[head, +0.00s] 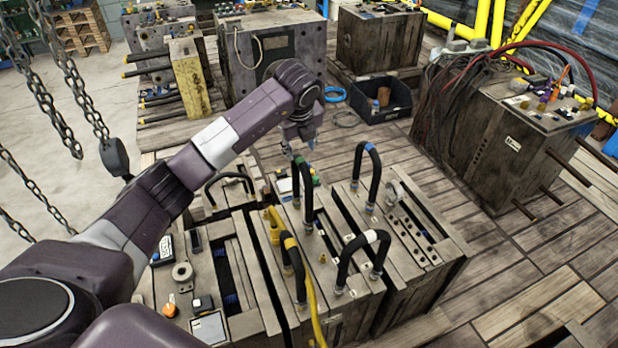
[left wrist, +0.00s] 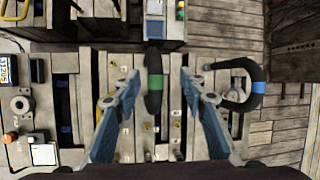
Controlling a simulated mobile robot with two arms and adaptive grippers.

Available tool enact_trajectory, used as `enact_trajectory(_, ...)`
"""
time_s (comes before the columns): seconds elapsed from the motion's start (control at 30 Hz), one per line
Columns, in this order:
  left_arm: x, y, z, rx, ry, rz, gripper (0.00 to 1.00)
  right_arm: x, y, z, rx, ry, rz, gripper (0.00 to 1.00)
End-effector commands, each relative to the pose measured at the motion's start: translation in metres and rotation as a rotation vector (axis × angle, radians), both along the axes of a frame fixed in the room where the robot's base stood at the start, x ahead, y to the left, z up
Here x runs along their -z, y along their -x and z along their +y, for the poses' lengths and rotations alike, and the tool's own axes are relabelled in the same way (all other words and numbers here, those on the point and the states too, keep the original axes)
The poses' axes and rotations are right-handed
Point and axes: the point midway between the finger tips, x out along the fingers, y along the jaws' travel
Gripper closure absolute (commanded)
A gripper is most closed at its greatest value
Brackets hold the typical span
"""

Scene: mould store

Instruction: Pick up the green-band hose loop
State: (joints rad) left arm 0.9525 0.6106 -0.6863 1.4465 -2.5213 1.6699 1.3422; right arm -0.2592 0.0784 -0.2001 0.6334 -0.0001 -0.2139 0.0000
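The green-band hose loop (head: 307,186) is a black arch standing upright on the wooden mould block in the head view. In the left wrist view the loop (left wrist: 154,98) shows from above as a narrow black strip with a green band, between the two fingers. My left gripper (head: 300,142) is just above the loop's top in the head view. In the left wrist view the left gripper (left wrist: 162,76) is open, fingers on either side of the loop with gaps, and holds nothing. My right gripper is not in view.
A blue-band hose loop (head: 373,180) stands close on the right. A white-band loop (head: 344,262) and a yellow-band loop (head: 298,272) stand nearer. Chains (head: 68,95) hang at the left. A black bin (head: 376,103) sits behind on the plank floor.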

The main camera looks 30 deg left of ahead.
Motion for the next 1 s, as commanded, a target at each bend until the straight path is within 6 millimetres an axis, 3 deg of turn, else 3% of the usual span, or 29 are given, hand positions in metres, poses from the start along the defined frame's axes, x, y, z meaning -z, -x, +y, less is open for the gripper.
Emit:
enact_trajectory(0.07, 0.009, -0.002, 0.001, 0.001, 0.002, 0.004, 0.61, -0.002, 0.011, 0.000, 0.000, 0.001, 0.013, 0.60)
enact_trajectory(0.23, 0.026, -0.009, 0.003, 0.003, 0.002, 0.004, 0.61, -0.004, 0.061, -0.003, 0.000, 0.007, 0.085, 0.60)
enact_trajectory(0.33, 0.041, -0.013, 0.006, 0.003, 0.002, 0.006, 0.61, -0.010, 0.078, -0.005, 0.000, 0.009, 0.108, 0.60)
enact_trajectory(0.47, 0.058, -0.019, 0.009, 0.004, 0.003, 0.003, 0.61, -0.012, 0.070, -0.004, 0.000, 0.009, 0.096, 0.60)
enact_trajectory(0.7, 0.067, -0.023, 0.011, 0.005, 0.002, 0.000, 0.61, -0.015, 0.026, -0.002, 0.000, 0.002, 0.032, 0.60)
enact_trajectory(0.83, 0.066, -0.023, 0.011, 0.005, 0.002, 0.000, 0.64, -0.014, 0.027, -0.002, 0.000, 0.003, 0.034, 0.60)
enact_trajectory(1.0, 0.066, -0.023, 0.011, 0.005, 0.002, 0.000, 0.82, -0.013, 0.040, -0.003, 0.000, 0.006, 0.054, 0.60)
